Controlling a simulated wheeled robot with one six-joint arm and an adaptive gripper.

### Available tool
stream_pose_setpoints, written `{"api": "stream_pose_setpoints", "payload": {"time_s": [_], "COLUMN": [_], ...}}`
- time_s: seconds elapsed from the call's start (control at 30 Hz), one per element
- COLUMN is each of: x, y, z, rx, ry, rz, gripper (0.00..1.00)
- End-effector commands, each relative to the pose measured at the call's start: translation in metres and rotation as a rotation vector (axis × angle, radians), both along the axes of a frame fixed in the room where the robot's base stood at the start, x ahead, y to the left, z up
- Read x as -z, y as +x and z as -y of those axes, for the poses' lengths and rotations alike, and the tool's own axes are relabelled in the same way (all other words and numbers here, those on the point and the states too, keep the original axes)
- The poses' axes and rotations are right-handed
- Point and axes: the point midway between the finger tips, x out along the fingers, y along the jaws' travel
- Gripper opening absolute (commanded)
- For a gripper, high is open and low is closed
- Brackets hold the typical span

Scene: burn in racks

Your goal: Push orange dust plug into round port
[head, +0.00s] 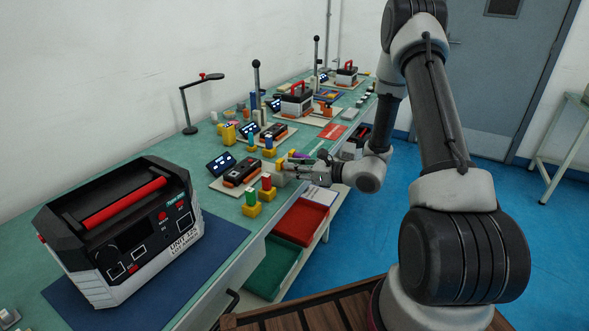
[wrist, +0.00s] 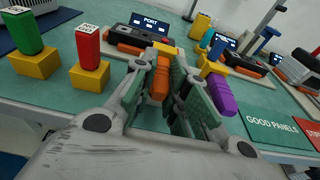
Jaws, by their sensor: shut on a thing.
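My gripper (wrist: 160,88) has its fingers on both sides of the orange dust plug (wrist: 160,84), shut on it. A yellow block (wrist: 166,47) shows just beyond the plug; I cannot tell whether they touch. In the head view my gripper (head: 288,168) is over the bench's front edge, right of a black unit (head: 238,172) on a pale board. A small screen (wrist: 150,20) reading PORT stands behind that unit in the wrist view. The round port itself is not discernible.
Red (wrist: 88,46) and green (wrist: 25,32) cylinders stand in yellow blocks left of my gripper. A purple piece (wrist: 221,95) lies close to the right finger. A GOOD PANELS mat (wrist: 275,130) is farther right. Red (head: 301,221) and green (head: 273,267) trays sit below the bench.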

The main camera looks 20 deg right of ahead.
Motion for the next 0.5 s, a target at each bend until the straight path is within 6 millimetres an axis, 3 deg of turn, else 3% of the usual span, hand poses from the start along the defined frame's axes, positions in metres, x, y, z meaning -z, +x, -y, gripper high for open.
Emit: {"api": "stream_pose_setpoints", "payload": {"time_s": [0.5], "x": [0.0], "y": [-0.0031], "z": [0.0034], "rx": [0.0], "ry": [0.0], "rz": [0.0], "gripper": [0.0]}}
